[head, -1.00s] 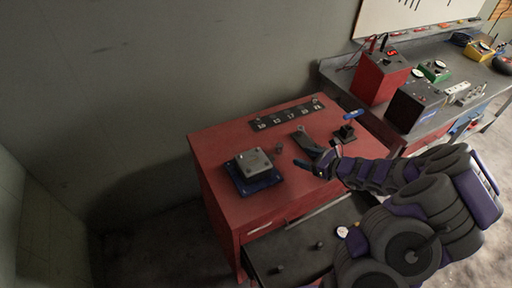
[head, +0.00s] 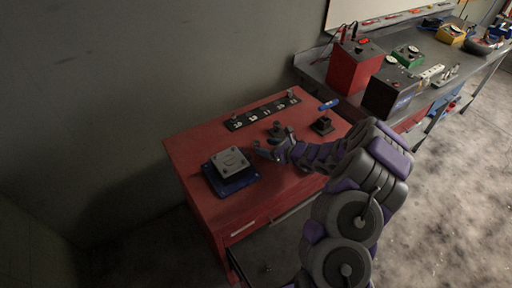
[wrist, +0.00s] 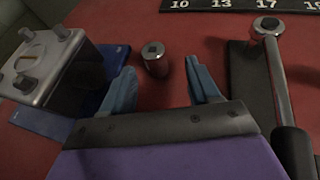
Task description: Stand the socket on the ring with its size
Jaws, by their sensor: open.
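A short metal socket (wrist: 155,60) stands on the red cabinet top, its square drive hole facing up in the wrist view. I cannot read its size. My gripper (wrist: 159,71) is open, its two blue fingers pointing toward the socket, which is just beyond the gap between their tips, apart from both. In the head view my gripper (head: 268,151) is low over the middle of the cabinet top. The dark numbered strip (head: 262,113) lies along the back; 10, 13 and 17 are readable on it in the wrist view (wrist: 222,4). Small upright pieces stand near its ends.
A ratchet (wrist: 280,75) lies on a dark mat (wrist: 243,75) to the right. A black stand (head: 322,125) is farther right. A drawer below is open. The red top (head: 195,135) is clear at back left.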

